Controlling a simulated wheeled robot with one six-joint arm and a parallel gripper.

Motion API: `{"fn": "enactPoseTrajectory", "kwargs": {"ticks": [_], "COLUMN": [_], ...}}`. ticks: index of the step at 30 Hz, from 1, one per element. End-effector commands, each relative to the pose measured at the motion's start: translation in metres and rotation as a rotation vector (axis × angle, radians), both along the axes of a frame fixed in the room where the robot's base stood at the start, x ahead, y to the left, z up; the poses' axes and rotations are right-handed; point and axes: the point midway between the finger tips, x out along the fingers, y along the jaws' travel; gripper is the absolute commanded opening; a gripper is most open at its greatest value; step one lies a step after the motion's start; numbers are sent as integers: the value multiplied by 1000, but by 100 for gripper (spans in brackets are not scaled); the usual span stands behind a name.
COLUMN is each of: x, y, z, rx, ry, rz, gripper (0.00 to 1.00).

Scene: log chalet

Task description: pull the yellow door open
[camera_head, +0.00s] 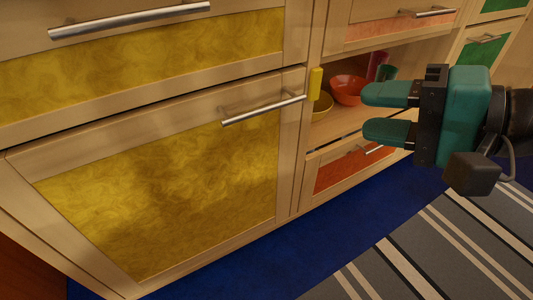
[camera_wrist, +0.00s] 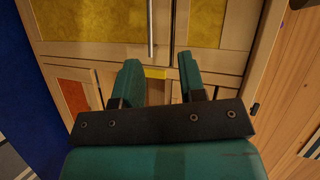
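The yellow door (camera_head: 170,190) is the lower left cabinet front, a pale wood frame around a yellow panel. It looks shut. Its metal bar handle (camera_head: 262,109) sits near its upper right corner. In the wrist view, which is turned sideways, the door (camera_wrist: 85,18) is at upper left and its handle (camera_wrist: 151,30) stands upright near the top middle. My teal gripper (camera_head: 368,112) is open and empty, to the right of the handle and apart from it. In the wrist view my fingers (camera_wrist: 160,65) point toward the cabinet, with the handle beyond the gap between them.
A yellow drawer (camera_head: 150,60) with its own bar handle is above the door. The blue floor (camera_head: 270,260) and striped rug (camera_head: 440,250) look clear.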

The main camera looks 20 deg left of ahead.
Motion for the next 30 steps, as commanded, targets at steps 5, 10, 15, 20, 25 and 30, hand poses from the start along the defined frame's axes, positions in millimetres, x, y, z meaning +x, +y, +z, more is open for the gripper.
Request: {"fn": "enactPoseTrajectory", "kwargs": {"ticks": [5, 10, 15, 20, 25, 30], "x": [12, 17, 22, 29, 41, 52], "y": [2, 4, 18, 49, 86, 122], "z": [-44, -47, -44, -56, -63, -71], "rx": [100, 137, 138, 136, 137, 136], "ry": [66, 90, 95, 88, 86, 88], "rz": [-69, -93, -91, -85, -86, -89], "gripper": [38, 38, 38, 38, 38, 38]}}
